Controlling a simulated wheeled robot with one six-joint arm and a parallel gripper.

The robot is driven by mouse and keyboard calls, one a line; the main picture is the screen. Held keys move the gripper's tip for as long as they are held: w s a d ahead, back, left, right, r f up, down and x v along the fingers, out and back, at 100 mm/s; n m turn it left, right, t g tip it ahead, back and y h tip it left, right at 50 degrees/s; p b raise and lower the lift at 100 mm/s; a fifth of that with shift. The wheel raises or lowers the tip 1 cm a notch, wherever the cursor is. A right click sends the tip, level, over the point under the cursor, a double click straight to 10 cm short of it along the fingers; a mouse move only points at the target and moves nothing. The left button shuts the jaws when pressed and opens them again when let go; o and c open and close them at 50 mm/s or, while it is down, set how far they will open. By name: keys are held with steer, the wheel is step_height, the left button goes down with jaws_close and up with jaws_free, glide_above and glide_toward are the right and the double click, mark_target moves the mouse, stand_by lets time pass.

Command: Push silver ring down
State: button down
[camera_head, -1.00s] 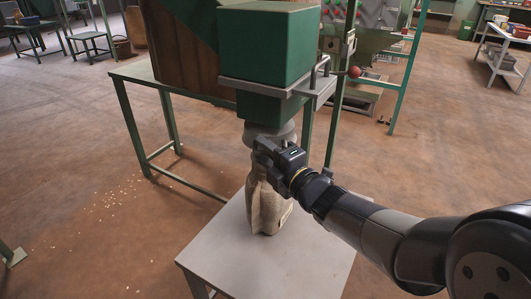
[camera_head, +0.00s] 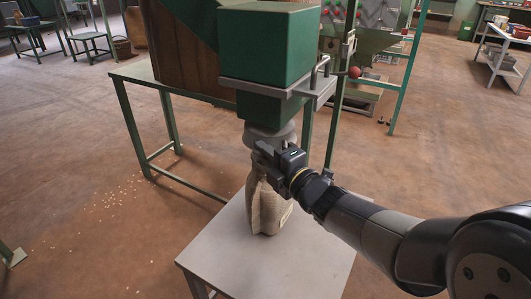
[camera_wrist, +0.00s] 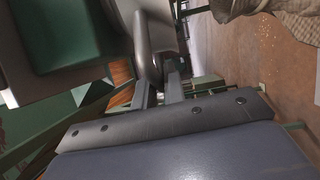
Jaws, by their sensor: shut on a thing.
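The silver ring (camera_head: 268,137) is a grey collar around the spout under the green hopper (camera_head: 266,45). My gripper (camera_head: 262,153) is at the ring's lower front edge, with its jaws shut on the rim. In the wrist view the ring (camera_wrist: 150,30) is at the top centre, beside the green hopper (camera_wrist: 55,35), and my gripper's fingers (camera_wrist: 160,90) reach its rounded rim. A beige sack (camera_head: 268,208) stands upright below the ring; part of it (camera_wrist: 265,8) shows at the wrist view's top right. My gripper hides the join between ring and sack.
The sack stands on a grey table (camera_head: 285,265) whose front is clear. A green-framed stand (camera_head: 135,130) is behind at left. Nuts lie scattered on the floor.

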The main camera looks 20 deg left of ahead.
step_height(320, 180, down, 8)
steer(key=b, duration=0.8)
steer(key=c, duration=1.6)
jaws_free()
steer(key=shift+o, duration=0.6)
steer(key=p+v, duration=0.2)
steer(key=v, duration=0.8)
steer(key=shift+s+d, duration=0.15)
steer(key=shift+d, duration=0.25)
steer(key=shift+a, duration=0.1)
